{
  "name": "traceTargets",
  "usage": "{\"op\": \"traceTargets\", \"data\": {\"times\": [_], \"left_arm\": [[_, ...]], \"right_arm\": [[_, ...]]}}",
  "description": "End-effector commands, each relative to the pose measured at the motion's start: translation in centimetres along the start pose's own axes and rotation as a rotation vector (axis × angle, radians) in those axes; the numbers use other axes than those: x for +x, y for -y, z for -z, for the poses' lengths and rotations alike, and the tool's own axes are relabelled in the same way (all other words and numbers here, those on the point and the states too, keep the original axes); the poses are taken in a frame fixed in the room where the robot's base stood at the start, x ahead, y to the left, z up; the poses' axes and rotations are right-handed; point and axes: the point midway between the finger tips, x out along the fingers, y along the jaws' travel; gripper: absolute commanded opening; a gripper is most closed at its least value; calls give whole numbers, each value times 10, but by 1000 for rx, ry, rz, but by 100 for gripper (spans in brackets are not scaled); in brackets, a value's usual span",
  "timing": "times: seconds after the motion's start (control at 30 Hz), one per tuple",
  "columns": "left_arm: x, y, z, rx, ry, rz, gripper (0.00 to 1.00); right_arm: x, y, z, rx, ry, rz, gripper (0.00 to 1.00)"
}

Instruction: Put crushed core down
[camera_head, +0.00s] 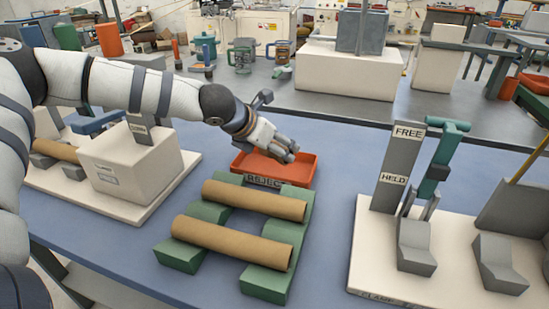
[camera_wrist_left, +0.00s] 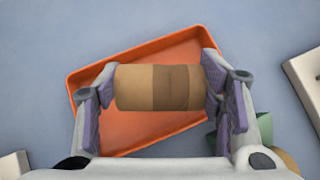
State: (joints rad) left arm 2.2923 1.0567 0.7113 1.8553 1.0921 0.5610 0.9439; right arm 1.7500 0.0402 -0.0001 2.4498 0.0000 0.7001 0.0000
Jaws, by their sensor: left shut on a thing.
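My left gripper (camera_head: 280,148) is over the orange-red reject tray (camera_head: 262,172) in the head view. In the left wrist view the gripper is shut on a short brown cardboard core (camera_wrist_left: 135,88), its purple pads against the core's two ends. The core has a darker brown part on its right half; whether it is crushed is hard to tell. The tray shows below the core in the wrist view (camera_wrist_left: 125,140), its floor otherwise bare. In the head view the hand hides the core. My right gripper is not in view.
Two long cardboard tubes (camera_head: 232,243) lie on green cradles (camera_head: 267,284) just in front of the tray. A white machine block (camera_head: 140,165) stands at left. A fixture with a FREE/HELD post (camera_head: 396,165) stands at right. Blue table is clear between tray and fixture.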

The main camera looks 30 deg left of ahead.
Motion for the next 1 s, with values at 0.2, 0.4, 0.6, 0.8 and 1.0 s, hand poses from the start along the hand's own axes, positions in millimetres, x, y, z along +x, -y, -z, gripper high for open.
{"op": "traceTargets", "data": {"times": [0.2, 0.4, 0.6, 0.8, 1.0], "left_arm": [[34, -10, 25, -1, -14, 3, 44], [39, -10, 28, 0, -1, 1, 41], [39, -10, 29, 0, -1, 1, 40], [40, -10, 30, 0, 1, 1, 82], [40, -10, 29, 0, 1, 1, 82]], "right_arm": [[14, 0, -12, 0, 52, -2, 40], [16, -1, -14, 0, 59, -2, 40], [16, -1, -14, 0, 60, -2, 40], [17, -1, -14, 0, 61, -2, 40], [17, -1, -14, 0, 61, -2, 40]]}}
